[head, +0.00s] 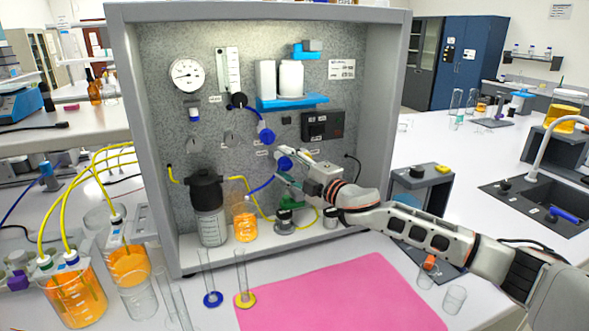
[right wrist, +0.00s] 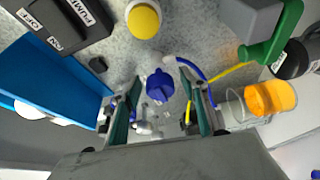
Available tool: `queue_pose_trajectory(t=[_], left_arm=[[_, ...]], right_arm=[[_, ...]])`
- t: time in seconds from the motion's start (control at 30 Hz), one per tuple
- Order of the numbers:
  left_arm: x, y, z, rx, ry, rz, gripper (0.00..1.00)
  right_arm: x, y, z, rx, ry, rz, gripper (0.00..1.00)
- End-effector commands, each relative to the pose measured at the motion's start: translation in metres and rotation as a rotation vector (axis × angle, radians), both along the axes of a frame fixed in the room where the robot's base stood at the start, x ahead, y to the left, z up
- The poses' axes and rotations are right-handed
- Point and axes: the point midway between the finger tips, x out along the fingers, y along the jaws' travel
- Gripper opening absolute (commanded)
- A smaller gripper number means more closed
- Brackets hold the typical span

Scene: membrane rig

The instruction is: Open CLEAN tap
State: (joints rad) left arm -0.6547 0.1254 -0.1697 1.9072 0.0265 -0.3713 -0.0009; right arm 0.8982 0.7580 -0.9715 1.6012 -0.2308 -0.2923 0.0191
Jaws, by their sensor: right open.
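A blue tap (head: 284,160) sits on the rig's grey back panel, and a blue tube leads from it. It also shows in the right wrist view (right wrist: 160,88), between the spread fingers of my right gripper (right wrist: 165,107). In the head view my right gripper (head: 287,172) is at this tap, partly covering it. The gripper is open, and I cannot tell whether a finger touches the tap. A second blue tap (head: 266,136) sits higher to the left. The small labels by the taps are too small to read, so I cannot tell which is CLEAN. My left gripper is not in view.
A yellow knob (right wrist: 143,20) is near the tap in the wrist view. A blue shelf (head: 290,102) with white canisters, a dark box (head: 322,126) and a beaker of orange liquid (head: 244,226) surround it. A pink mat (head: 340,295) lies in front, clear.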

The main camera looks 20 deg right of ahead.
Motion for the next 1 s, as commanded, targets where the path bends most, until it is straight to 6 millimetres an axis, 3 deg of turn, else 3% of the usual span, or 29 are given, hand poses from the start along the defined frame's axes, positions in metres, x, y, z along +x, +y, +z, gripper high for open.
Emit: queue_pose_trajectory(t=[0.17, 0.5, 0.7, 1.0], left_arm=[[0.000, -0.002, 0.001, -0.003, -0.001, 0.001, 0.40], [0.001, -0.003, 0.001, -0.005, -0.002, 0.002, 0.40], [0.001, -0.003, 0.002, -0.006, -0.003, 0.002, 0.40], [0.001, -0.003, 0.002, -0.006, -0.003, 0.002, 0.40]], right_arm=[[-0.021, -0.010, -0.002, -0.001, 0.002, 0.000, 0.44], [-0.083, -0.038, -0.006, -0.002, 0.002, -0.001, 0.44], [-0.101, -0.046, -0.006, 0.000, 0.000, -0.001, 0.44], [-0.107, -0.048, -0.005, 0.000, -0.001, 0.000, 0.44]])
